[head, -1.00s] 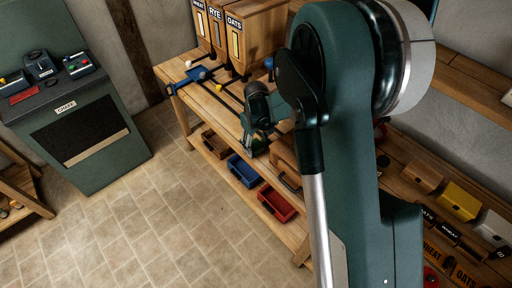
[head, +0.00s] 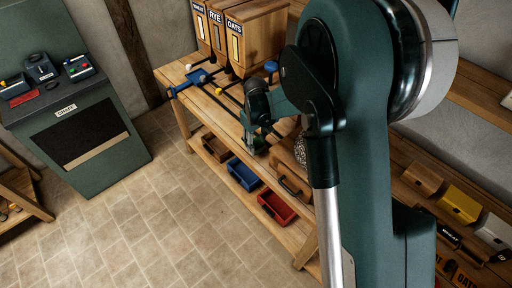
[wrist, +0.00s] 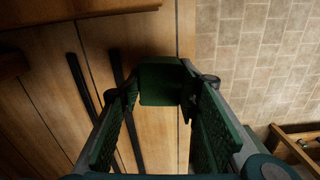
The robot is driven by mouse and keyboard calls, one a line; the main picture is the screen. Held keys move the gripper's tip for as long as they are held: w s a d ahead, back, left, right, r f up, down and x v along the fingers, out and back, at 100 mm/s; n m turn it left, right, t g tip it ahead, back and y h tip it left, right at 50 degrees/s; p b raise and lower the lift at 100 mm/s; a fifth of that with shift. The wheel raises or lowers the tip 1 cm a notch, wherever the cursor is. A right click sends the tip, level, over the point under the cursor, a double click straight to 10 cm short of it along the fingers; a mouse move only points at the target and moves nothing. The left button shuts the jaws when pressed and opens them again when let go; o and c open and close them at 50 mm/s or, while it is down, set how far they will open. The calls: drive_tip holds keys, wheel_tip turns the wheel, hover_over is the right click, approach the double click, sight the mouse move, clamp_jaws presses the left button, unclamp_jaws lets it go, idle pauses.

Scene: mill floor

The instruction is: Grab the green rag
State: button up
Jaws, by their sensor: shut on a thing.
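My gripper (wrist: 160,92) is shut on a green piece, which I take to be the green rag (wrist: 161,84), between its fingertips in the wrist view. The rag looks like a small dark green block there, and its far side is hidden. Wooden boards lie beyond it, with floor tiles to the right. In the head view my gripper (head: 254,138) is at the front edge of the wooden bench (head: 213,101). There the rag cannot be told apart from the dark green gripper.
Hoppers marked RYE (head: 217,38) and OATS (head: 252,45) stand at the back of the bench. A blue bin (head: 243,174) and a red bin (head: 277,207) sit on the lower shelf. A green chaff machine (head: 75,125) stands left. The tiled floor (head: 150,225) between is clear.

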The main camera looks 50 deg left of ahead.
sight(256, 143)
wheel_tip(256, 143, up, 25)
idle(0.4)
